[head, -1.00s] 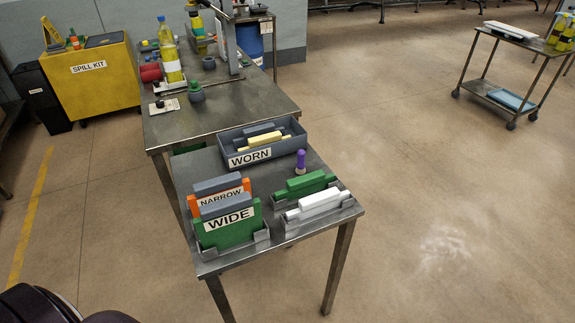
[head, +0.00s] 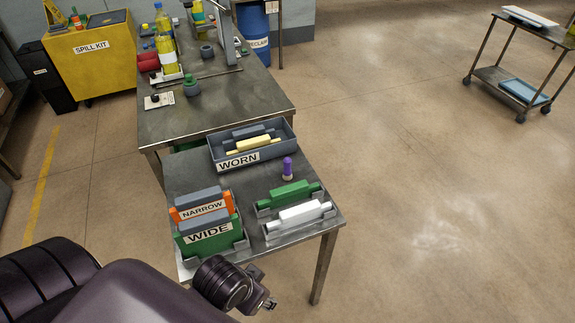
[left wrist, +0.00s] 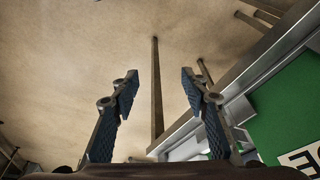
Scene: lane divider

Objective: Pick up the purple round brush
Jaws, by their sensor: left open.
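The purple round brush (head: 287,168) stands upright on the small metal table (head: 190,168), right of the WORN tray's front corner and behind the green brush block. My left gripper (head: 268,304) is in front of the table's near edge, low and well apart from the purple brush. In the left wrist view the left gripper (left wrist: 160,80) is open, with nothing between its fingers. Behind the fingers that view shows floor, a table leg and the table's edge; the purple brush is not visible there. My right gripper is in neither view.
The grey WORN tray (head: 283,140) holds a yellow and a grey piece. Green (head: 290,194) and white (head: 303,211) blocks lie in holders in front of the brush. NARROW (head: 203,208) and WIDE (head: 212,234) holders stand at left. Bare tabletop surrounds the brush's left side.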

